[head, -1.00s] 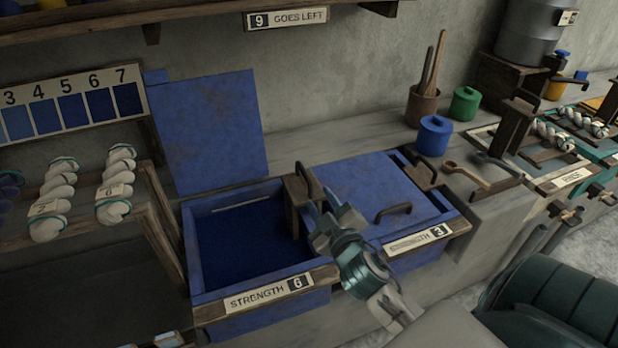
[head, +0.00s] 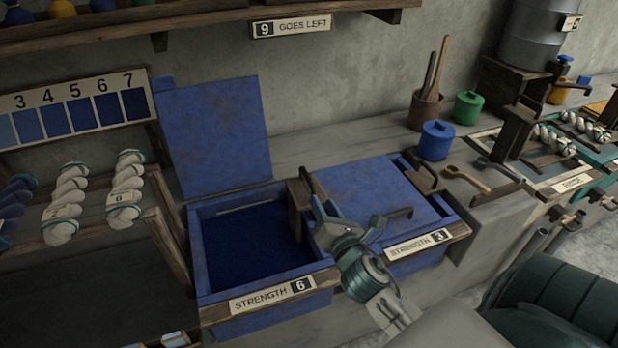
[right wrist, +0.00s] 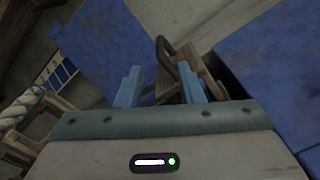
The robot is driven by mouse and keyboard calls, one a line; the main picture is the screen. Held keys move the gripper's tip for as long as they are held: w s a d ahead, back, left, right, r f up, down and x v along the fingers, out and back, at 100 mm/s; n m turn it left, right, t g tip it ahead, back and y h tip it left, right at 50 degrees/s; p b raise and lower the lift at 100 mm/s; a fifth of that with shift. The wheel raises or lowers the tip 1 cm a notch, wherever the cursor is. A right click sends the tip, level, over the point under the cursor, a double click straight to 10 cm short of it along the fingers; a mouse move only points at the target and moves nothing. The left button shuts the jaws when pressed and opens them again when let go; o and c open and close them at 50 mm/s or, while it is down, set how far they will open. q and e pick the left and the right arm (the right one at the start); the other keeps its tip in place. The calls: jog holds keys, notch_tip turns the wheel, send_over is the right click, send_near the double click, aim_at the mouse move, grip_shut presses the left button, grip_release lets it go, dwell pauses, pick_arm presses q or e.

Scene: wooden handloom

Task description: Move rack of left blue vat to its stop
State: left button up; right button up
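The left blue vat (head: 196,245) stands open with dark blue liquid inside and a "STRENGTH 6" label (head: 272,296) on its front. Its rack, a brown wooden piece (head: 297,207) with a dark upright handle, stands at the vat's right end. My right gripper (head: 347,217) is just right of the rack, over the gap toward the right vat. Its fingers are apart. In the right wrist view the rack's handle (right wrist: 163,52) shows beyond and between the open fingers (right wrist: 160,86); I cannot tell whether they touch it. My left gripper is out of view.
The left vat's blue lid (head: 215,135) stands raised behind it. The right vat (head: 415,255), labelled "STRENGTH 3", has a blue lid with a handle close to my right gripper. A blue jar (head: 435,140) stands behind.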

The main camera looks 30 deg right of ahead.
jog(key=p, duration=0.2)
send_near(302, 166)
jog(key=x, duration=0.5)
jog(key=shift+w+d+f, duration=0.1)
jog(key=shift+f, duration=0.25)
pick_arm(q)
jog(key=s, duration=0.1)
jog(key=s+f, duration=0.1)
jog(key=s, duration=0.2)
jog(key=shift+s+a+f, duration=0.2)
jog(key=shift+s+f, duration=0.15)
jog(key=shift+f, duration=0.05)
pick_arm(e)
jog(key=shift+c, duration=0.4)
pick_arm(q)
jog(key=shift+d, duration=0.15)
pick_arm(e)
jog(key=shift+d, duration=0.1)
grip_shut()
